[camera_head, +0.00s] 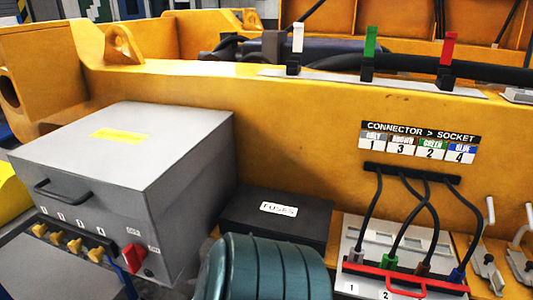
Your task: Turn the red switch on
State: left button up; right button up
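Two red controls are in view. A red-handled lever (448,48) stands upright on a black base at the back right, on a pale strip along the yellow beam. A red rotary knob (133,257) sits on the front of the grey box (183,150) at the lower left, with small labels beside it that are too small to read. A white-handled lever (297,38) and a green-handled lever (370,42) stand upright in the same row as the red one.
A black fuse box (275,222) and a ribbed teal rounded body (262,270) are at the bottom middle. A socket panel (400,244) with several plugged cables and a red bar is at the lower right. Thick black cables run behind the lever row.

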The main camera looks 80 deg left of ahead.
aim_at(133, 254)
jog(key=j+u, duration=0.1)
jog(key=u, duration=3.6)
